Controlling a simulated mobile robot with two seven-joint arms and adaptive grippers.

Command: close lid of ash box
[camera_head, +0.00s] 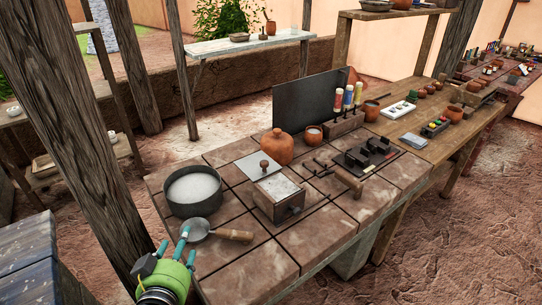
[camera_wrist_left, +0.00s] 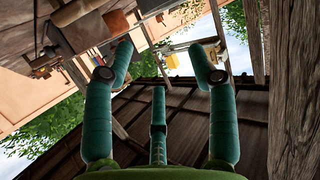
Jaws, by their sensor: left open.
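The ash box (camera_head: 292,208) is a small dark box on the tiled worktop, with pale ash showing in its open top. Its lid (camera_head: 246,163), a light grey square plate with a brown knob (camera_head: 264,165), stands open and tilted at the box's back-left side. My left gripper (camera_head: 178,243) has a green body and teal fingers. It is at the front-left corner of the worktop, apart from the box and lid. In the left wrist view its fingers (camera_wrist_left: 165,65) are spread with nothing between them. My right gripper is not in view.
A round dark pan of white powder (camera_head: 193,187) stands left of the box. A ladle (camera_head: 212,232) lies in front, near my left gripper. A clay jar (camera_head: 277,147) stands behind the lid. Tools (camera_head: 346,181) lie to the right. A wooden post (camera_head: 75,130) rises at left.

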